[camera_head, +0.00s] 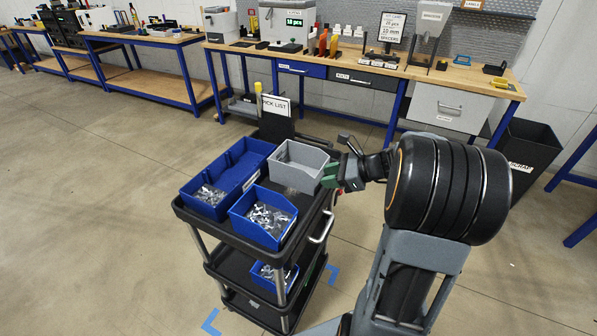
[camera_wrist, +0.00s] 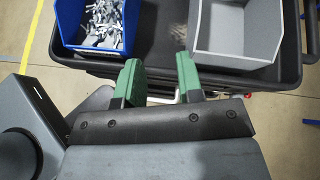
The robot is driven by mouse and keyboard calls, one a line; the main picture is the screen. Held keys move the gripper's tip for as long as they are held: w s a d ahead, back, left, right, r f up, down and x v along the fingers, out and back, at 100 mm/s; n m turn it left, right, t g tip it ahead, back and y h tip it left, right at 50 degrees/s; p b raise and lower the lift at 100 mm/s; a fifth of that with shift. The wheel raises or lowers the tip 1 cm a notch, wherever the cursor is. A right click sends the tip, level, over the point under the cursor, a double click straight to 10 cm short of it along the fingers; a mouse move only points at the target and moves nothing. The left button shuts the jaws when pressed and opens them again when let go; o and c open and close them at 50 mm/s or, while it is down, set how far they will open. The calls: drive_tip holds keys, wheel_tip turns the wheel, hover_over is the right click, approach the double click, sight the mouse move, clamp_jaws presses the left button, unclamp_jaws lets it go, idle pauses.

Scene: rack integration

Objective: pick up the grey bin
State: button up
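The grey bin (camera_head: 290,176) stands upright on the top shelf of the black cart (camera_head: 258,240), at its right back corner. It looks empty. In the wrist view the grey bin (camera_wrist: 238,32) is at the upper right, ahead and to the right of my fingers. My gripper (camera_head: 329,174) is at the cart's right side, close to the bin. Its green fingers stand apart with nothing between them, and the wrist view shows the open gap of my gripper (camera_wrist: 158,72). In the head view the fingers overlap the bin's right edge; I cannot tell whether they touch it.
A blue bin (camera_head: 244,216) of metal parts stands beside the grey bin; a longer blue bin (camera_head: 193,186) is to the left. A "PICK LIST" sign (camera_head: 276,107) rises behind. A lower shelf holds another blue bin (camera_head: 262,277). Workbenches line the wall; floor at left is clear.

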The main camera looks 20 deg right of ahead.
drive_tip(key=w+d+m+t, duration=0.2)
drive_tip(key=d+m, duration=0.1)
approach(302, 170)
drive_tip(key=x, duration=0.4)
drive_tip(key=shift+m, duration=0.3)
drive_tip(key=shift+f+p+x, duration=0.2)
drive_tip(key=shift+p+x, duration=0.15)
drive_tip(key=shift+x, duration=2.85)
drive_tip(key=shift+d, duration=0.1)
drive_tip(key=shift+c, duration=0.2)
clamp_jaws()
drive_tip(key=shift+r+t, duration=0.1)
drive_tip(key=shift+t, duration=0.2)
